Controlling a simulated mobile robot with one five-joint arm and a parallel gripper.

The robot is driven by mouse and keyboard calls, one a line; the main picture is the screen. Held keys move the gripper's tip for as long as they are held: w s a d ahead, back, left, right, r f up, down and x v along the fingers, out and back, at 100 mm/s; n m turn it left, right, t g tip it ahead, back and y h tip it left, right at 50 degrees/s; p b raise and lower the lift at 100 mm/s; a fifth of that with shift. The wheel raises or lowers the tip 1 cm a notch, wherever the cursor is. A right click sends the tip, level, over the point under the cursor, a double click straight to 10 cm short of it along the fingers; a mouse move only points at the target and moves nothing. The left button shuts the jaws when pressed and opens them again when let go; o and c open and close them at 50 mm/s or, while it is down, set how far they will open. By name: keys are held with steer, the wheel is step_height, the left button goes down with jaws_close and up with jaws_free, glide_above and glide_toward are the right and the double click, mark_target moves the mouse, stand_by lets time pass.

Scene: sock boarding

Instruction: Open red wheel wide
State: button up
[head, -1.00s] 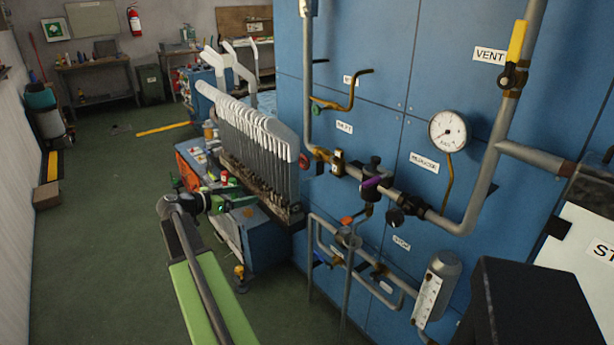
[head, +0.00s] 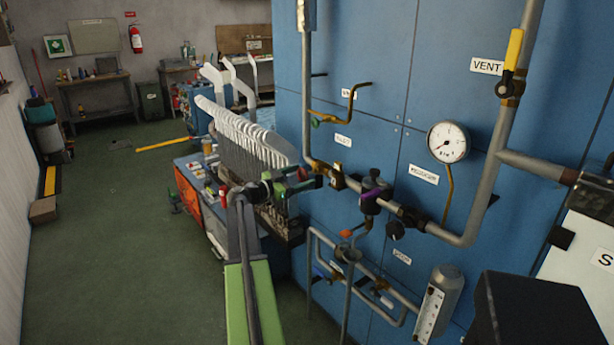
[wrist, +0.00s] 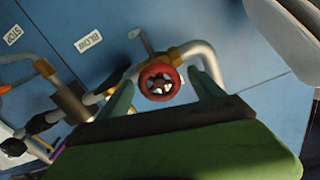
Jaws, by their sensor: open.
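The red wheel (wrist: 159,81) is a small round handwheel with a dark hub on a brass valve. In the wrist view it faces the camera, between my gripper's (wrist: 160,77) two green fingers. The fingers are spread, one on each side of the wheel, with a gap visible on both sides. I cannot tell whether the tips reach the wheel's depth. In the head view my gripper (head: 308,181) is in front of the left end of the horizontal pipe (head: 392,203) and hides most or all of the wheel.
A blue cabinet wall (head: 385,80) carries the pipes, a pressure gauge (head: 448,142) and a yellow vent lever (head: 515,50). A rack of white sock-shaped boards (head: 245,135) stands close behind and left of my gripper. The green floor (head: 100,250) at left is mostly clear.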

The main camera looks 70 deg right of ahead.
mark_target(302, 177)
steer(key=shift+x, duration=1.95)
steer(key=shift+c, duration=0.4)
steer(key=c, duration=1.2)
steer(key=shift+a, duration=0.55)
steer(key=shift+c, duration=0.5)
steer(key=shift+d, duration=0.35)
steer(key=shift+d+n, duration=0.15)
steer(key=shift+n, duration=0.35)
steer(key=shift+r+n, duration=0.1)
steer(key=shift+n, duration=3.3)
steer(key=shift+w, duration=0.1)
